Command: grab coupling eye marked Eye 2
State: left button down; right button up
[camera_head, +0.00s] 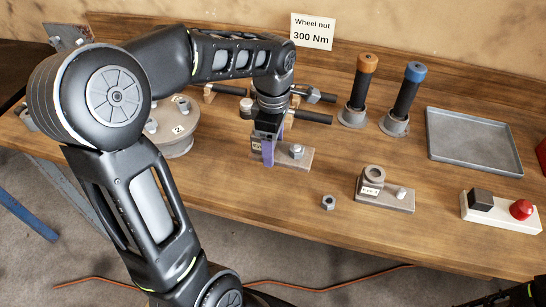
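A grey coupling eye on a flat plate (303,158) stands near the middle of the bench. My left gripper (268,152) points down over its left end, and its purple fingers hide most of the eye. A label there begins with "Ey", but its number is covered. I cannot tell whether the fingers are closed on the eye. A second coupling eye (374,176) stands to the right, upright on its own plate, with a small label that looks like "Eye 1". My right gripper is out of view; only a dark bit of arm shows at the bottom right.
A round drum marked 2 (174,146) stands left, partly behind my arm. Black-handled tools (316,117) lie behind the gripper. Orange-topped (367,64) and blue-topped (414,72) handles, an empty grey tray (474,141), a loose nut (328,202) and a red-button box (500,213) are right.

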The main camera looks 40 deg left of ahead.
pick_arm(q)
jog(key=shift+r, duration=1.3)
jog(key=shift+w, duration=0.1)
